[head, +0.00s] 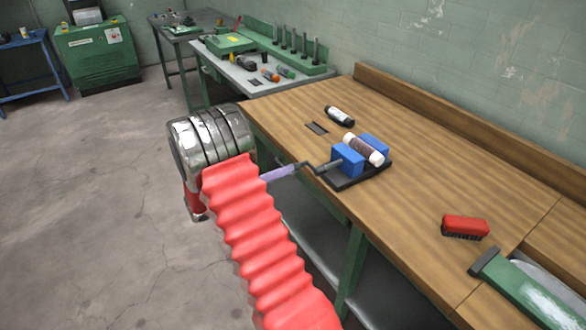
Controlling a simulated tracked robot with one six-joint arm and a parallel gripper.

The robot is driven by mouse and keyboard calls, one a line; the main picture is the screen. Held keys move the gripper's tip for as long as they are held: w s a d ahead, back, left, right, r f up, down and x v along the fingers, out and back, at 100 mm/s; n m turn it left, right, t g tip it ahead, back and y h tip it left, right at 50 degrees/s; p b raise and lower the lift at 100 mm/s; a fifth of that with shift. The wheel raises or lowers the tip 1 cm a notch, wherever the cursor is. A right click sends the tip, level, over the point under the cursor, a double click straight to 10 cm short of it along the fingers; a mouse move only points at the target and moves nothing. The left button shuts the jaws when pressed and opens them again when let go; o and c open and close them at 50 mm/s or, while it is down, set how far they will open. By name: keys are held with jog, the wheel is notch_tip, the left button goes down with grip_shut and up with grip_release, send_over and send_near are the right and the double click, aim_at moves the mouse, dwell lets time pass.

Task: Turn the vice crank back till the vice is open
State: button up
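The vice has two blue jaws (347,160) on a dark base plate (362,178) near the front edge of the wooden bench. A cylinder (363,149) with white ends and a dark middle lies between the jaws; whether they touch it cannot be told. The dark crank (312,168) sticks out over the bench edge and ends in a pale purple handle (279,173). The handle's left end is hidden behind my red bellows arm. My gripper does not show; my arm and its metal joint hide that area, so its hold on the handle cannot be seen.
A red brush-like block (465,226) and a green tool (530,287) are on the bench at right. Another bench (240,75) with tools stands behind. The floor at left is clear.

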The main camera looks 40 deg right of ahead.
jog(key=shift+a, duration=0.45)
jog(key=shift+c, duration=0.9)
jog(key=shift+s+a+r+m+y, duration=0.2)
jog(key=shift+s+r+m+y, duration=0.1)
jog(key=shift+r+m, duration=0.15)
jog(key=c, duration=0.3)
jog(key=s+a+r+m+y, duration=0.2)
jog(key=s+r+m, duration=0.1)
jog(key=s+a+r+m+y, duration=0.1)
jog(key=s+a+m, duration=0.1)
jog(key=shift+r+g, duration=0.15)
jog(key=shift+g, duration=0.15)
grip_shut()
jog(key=s+a+r+m+t+y, duration=0.3)
jog(key=a+m, duration=0.3)
jog(key=a, duration=0.4)
jog(key=s+a+r+m+t+y, duration=0.2)
jog(key=s+a+m+y, duration=0.4)
jog(key=a, duration=0.3)
jog(key=s+a+r+m+t+y, duration=0.3)
jog(key=s+a+m+t+y, duration=0.2)
jog(key=a, duration=0.5)
jog(key=shift+a+r+m, duration=0.35)
jog(key=shift+m, duration=0.8)
